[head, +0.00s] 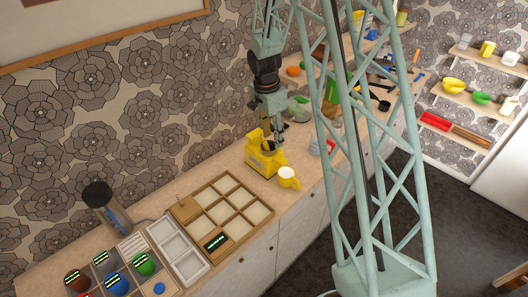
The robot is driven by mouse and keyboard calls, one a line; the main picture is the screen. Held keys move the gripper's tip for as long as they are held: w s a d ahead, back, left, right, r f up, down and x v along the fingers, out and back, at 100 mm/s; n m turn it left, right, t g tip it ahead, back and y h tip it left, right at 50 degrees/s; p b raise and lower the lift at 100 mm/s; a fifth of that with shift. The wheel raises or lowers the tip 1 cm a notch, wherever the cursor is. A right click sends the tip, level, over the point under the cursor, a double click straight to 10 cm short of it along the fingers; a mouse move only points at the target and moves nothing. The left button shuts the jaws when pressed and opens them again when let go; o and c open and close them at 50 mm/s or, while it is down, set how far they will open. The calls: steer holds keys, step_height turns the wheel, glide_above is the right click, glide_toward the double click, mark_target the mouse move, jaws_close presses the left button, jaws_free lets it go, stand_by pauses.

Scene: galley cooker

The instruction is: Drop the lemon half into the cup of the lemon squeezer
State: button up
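My gripper (275,135) points down over the counter, just behind and above a yellow appliance (262,158) with a dark opening in its top. Its fingertips are small and partly merge with what is behind them, so I cannot tell whether they are open or hold anything. I cannot make out the lemon half. I cannot tell for sure which thing is the lemon squeezer. A grey-green rounded object (299,106) lies on the counter to the right, behind my gripper.
A wooden compartment tray (226,211) and a white tray (179,254) lie to the left. A green bottle-like object (331,90) and dark utensils crowd the far counter. My lattice column hides part of it.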

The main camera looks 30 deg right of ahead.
steer(key=shift+r, duration=0.1)
step_height(320, 180, up, 12)
steer(key=a, duration=0.1)
steer(key=shift+a, duration=0.25)
stand_by(0.6)
stand_by(0.6)
steer(key=shift+s, duration=0.1)
